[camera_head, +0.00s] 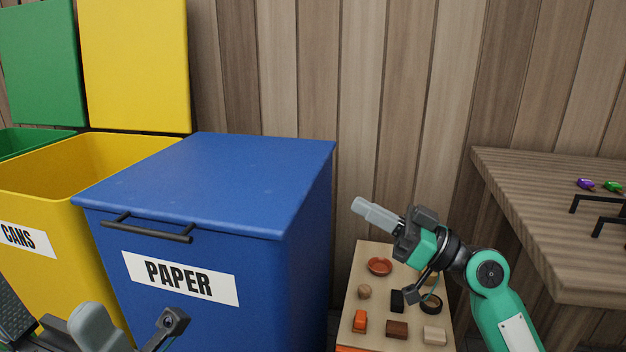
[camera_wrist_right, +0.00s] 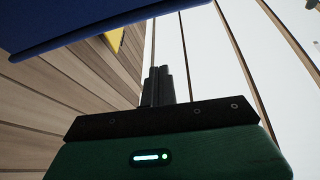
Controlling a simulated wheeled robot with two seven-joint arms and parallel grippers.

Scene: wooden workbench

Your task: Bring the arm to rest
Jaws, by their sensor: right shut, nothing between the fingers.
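My right arm, green and black, comes up from the lower right in the head view. Its right gripper (camera_head: 362,206) is held in the air beside the blue bin and above the small wooden table. The pale fingers are together and empty, pointing up and left. In the right wrist view the dark fingers (camera_wrist_right: 158,86) also stand close together with nothing between them. My left gripper (camera_head: 90,325) shows only in part at the bottom left of the head view. Its jaw gap is not visible.
A blue PAPER bin (camera_head: 240,270) with its lid down stands at centre left. A yellow CANS bin (camera_head: 60,285) is open, and a green bin (camera_head: 40,142) stands beyond. A small table (camera_head: 372,252) holds several small items. A larger workbench (camera_head: 540,215) is at right.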

